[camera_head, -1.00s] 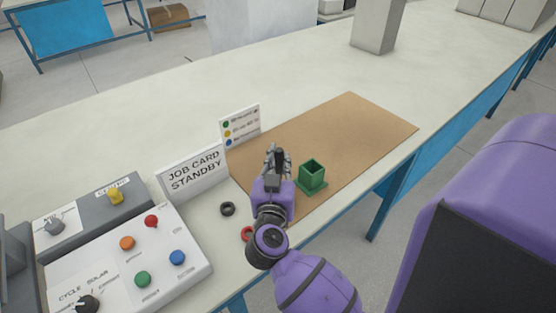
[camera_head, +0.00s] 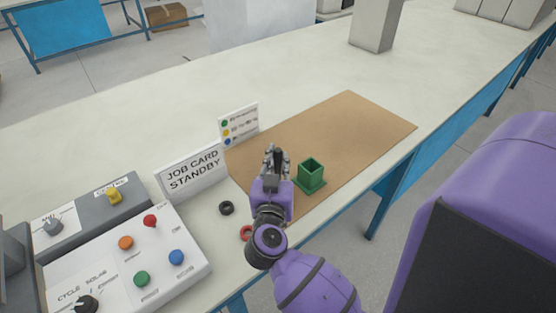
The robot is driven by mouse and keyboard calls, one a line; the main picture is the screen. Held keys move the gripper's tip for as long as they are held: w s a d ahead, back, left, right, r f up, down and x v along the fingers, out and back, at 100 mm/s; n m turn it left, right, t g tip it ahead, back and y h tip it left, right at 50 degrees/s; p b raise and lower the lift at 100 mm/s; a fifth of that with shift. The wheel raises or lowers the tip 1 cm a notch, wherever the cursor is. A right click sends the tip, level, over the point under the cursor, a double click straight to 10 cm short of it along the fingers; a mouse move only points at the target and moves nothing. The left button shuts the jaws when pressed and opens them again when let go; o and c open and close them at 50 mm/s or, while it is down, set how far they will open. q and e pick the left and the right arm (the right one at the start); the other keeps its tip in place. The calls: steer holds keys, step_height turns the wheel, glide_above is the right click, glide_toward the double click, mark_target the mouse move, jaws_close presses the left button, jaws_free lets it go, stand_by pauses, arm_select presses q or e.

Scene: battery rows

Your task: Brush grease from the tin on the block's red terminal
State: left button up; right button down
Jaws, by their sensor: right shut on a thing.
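My right gripper (camera_head: 276,158) is over the left part of the brown mat (camera_head: 350,125), seen from behind. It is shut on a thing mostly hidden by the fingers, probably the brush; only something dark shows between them. A green square holder (camera_head: 311,175), open at the top and seemingly empty, stands on the mat just right of the gripper. My left gripper is out of view.
A black ring (camera_head: 226,208) and a red ring (camera_head: 246,232) lie left of my forearm. A job card sign (camera_head: 193,172) and a legend card (camera_head: 239,126) stand left of the mat. A button panel (camera_head: 135,255) is at lower left. The mat's right half is clear.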

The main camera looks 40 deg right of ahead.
mark_target(278, 149)
steer(key=shift+f, duration=0.4)
stand_by(0.5)
steer(key=shift+r+p, duration=1.3)
steer(key=shift+r, duration=0.1)
steer(key=shift+r+p, duration=1.15)
steer(key=shift+p, duration=0.05)
steer(key=shift+r, duration=0.6)
steer(key=shift+r+p, duration=0.35)
steer(key=shift+r, duration=0.15)
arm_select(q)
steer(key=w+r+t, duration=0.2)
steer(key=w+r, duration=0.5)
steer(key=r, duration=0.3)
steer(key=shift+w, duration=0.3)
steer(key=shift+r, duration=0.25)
arm_select(e)
steer(key=shift+s, duration=0.1)
